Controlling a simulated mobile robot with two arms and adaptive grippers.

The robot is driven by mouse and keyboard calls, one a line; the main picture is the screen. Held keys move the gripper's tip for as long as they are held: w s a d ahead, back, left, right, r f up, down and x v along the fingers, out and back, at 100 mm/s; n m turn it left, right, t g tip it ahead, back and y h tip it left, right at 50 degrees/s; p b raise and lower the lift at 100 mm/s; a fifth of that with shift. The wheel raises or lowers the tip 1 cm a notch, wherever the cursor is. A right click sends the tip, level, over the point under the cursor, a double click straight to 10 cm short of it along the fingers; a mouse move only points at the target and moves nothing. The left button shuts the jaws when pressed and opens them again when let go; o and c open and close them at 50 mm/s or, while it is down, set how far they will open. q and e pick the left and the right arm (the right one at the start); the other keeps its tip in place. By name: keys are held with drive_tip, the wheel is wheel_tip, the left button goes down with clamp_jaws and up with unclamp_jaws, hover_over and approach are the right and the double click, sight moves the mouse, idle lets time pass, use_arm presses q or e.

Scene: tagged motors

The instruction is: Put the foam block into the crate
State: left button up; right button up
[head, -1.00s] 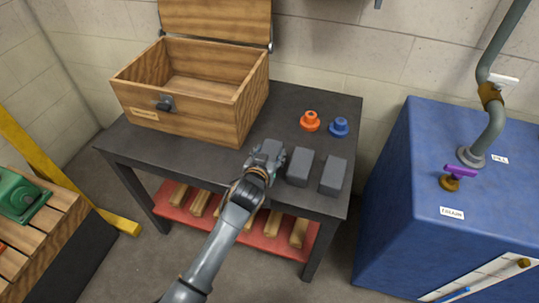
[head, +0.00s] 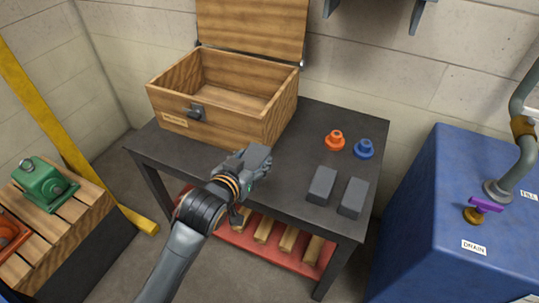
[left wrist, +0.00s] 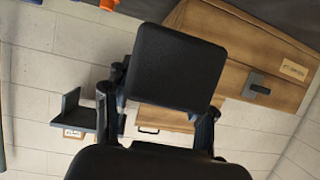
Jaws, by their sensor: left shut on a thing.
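The crate (head: 258,126) is an open wooden box with its lid raised, standing on the left part of a dark table; it also shows in the left wrist view (left wrist: 232,52). My left gripper (head: 244,166) is shut on a dark grey block, the foam block (head: 258,157). It holds the block in front of the crate's lower right corner, outside the crate. In the left wrist view the block (left wrist: 178,68) sits between the fingers (left wrist: 162,98) and hides part of the crate. My right gripper is not in view.
Two similar grey blocks (head: 321,185) (head: 353,197) stand on the dark table (head: 290,178). Behind them are an orange knobbed piece (head: 335,140) and a blue one (head: 364,149). A blue tank (head: 450,205) with a pipe stands at the right.

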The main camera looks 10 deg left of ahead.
use_arm(q)
drive_tip(key=s+a+r+n+y+p, duration=0.1)
drive_tip(key=s+a+r+n+y, duration=0.2)
drive_tip(key=s+a+r, duration=0.4)
drive_tip(key=shift+s+a+y+p, duration=0.35)
drive_tip(key=shift+s+a, duration=0.2)
drive_tip(key=shift+a, duration=0.55)
